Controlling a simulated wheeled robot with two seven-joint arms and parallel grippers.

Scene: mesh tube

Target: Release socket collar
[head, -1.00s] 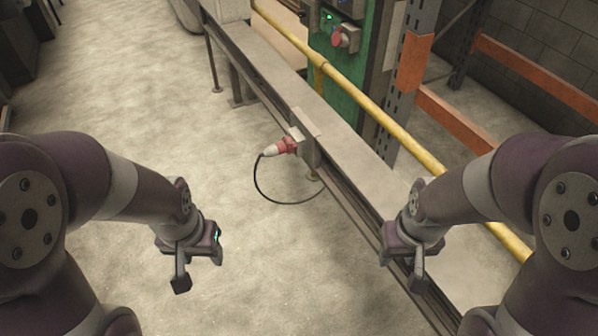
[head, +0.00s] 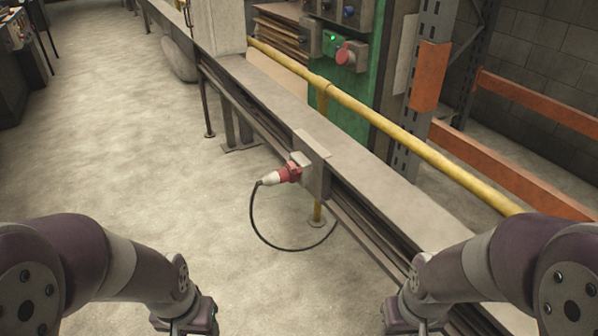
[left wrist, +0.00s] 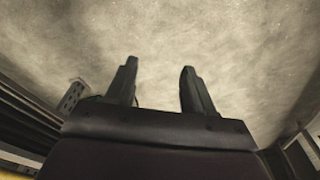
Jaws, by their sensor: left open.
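A red socket collar (head: 290,171) sits at a grey bracket box on the side of the long rail, in the middle of the head view. A pale plug body (head: 270,179) joins it on the left, and a black cable (head: 262,231) loops down from the plug and back under the rail. My left gripper (left wrist: 159,68) is open and empty over bare floor in the left wrist view. In the head view both grippers are at the bottom edge, well short of the socket. The fingers of my right gripper (head: 400,318) are cut off by the frame.
The long grey rail (head: 262,93) runs diagonally, with a yellow pipe (head: 390,131) behind it. A green cabinet (head: 388,50) with a red button stands beyond, beside an orange and grey rack (head: 428,75). The floor (head: 130,130) left of the rail is clear.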

